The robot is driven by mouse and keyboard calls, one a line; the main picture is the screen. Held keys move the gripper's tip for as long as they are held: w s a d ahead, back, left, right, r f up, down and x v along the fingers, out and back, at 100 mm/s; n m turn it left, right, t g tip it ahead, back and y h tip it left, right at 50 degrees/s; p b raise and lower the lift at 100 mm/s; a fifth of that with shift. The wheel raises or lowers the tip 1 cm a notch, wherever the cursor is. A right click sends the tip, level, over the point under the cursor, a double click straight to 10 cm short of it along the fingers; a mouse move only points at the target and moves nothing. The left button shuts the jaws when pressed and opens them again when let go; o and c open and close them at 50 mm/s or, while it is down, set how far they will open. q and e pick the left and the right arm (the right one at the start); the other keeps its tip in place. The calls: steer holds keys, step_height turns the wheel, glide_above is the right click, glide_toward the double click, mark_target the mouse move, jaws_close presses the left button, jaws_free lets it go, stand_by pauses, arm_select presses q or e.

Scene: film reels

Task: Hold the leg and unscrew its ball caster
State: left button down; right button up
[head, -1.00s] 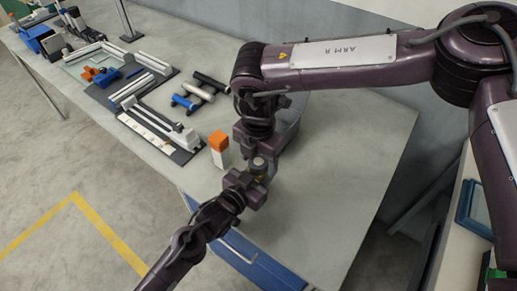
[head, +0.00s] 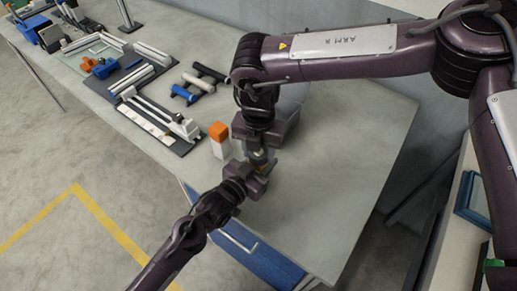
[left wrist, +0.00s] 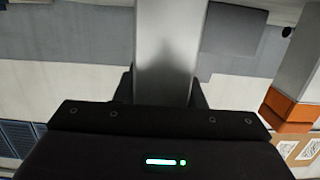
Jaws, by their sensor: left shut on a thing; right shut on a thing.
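The leg (left wrist: 165,45) is a grey square post that stands up in the left wrist view. My left gripper (left wrist: 162,92) is shut on it, with a dark finger on each side. In the head view my left gripper (head: 254,176) is low over the near table edge. My right gripper (head: 260,153) is directly above it, pointing down and shut on the ball caster at the leg's end. A small dark and yellowish part (head: 258,159) shows between the two grippers. The ball itself and most of the leg are hidden by the grippers.
An orange-topped white block (head: 219,140) stands just left of the grippers. Blue and black rollers (head: 193,88) and dark trays (head: 160,125) with grey profiles lie further left. The table's right side (head: 345,170) is clear. A blue drawer front (head: 240,245) is below the near edge.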

steer(key=n, duration=0.3)
steer(key=o, duration=1.1)
steer(key=shift+r, duration=0.1)
